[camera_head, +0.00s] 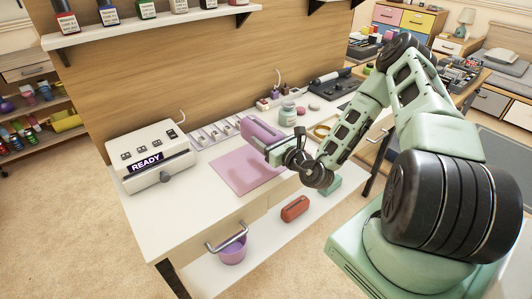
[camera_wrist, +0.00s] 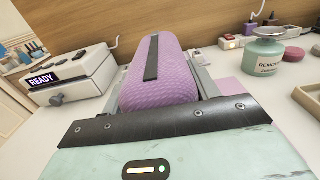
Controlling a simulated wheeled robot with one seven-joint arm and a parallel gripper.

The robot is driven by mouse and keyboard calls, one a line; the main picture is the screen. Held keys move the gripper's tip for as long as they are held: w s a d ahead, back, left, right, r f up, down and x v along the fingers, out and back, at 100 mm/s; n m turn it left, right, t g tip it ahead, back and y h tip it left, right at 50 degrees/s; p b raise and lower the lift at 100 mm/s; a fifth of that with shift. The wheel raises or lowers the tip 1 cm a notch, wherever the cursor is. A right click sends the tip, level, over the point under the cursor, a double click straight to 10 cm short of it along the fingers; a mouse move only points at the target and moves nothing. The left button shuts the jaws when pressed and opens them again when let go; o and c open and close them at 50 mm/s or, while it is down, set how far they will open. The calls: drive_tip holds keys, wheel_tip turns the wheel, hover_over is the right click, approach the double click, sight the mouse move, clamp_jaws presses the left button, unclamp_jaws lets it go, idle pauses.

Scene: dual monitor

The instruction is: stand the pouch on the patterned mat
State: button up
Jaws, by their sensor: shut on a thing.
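The pouch (camera_head: 261,131) is a rounded purple-pink case. In the wrist view the pouch (camera_wrist: 178,80) shows a fine textured surface and a black strip along its top. My gripper (camera_head: 272,146) is shut on it, with a grey finger on each side in the wrist view (camera_wrist: 163,88). The pouch is held with its long side roughly level, over the far edge of the mat as the head view shows it. The mat (camera_head: 238,176) is a flat pink square on the white table, its pattern too faint to make out. The pouch's underside is hidden.
A white box reading READY (camera_head: 150,160) stands left of the mat. A tray with compartments (camera_head: 214,131) lies behind. A shelf below holds a purple bucket (camera_head: 232,249) and red case (camera_head: 295,208).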

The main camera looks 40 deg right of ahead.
drive_tip(key=shift+f, duration=2.4)
drive_tip(key=shift+f, duration=0.1)
drive_tip(key=o, duration=1.1)
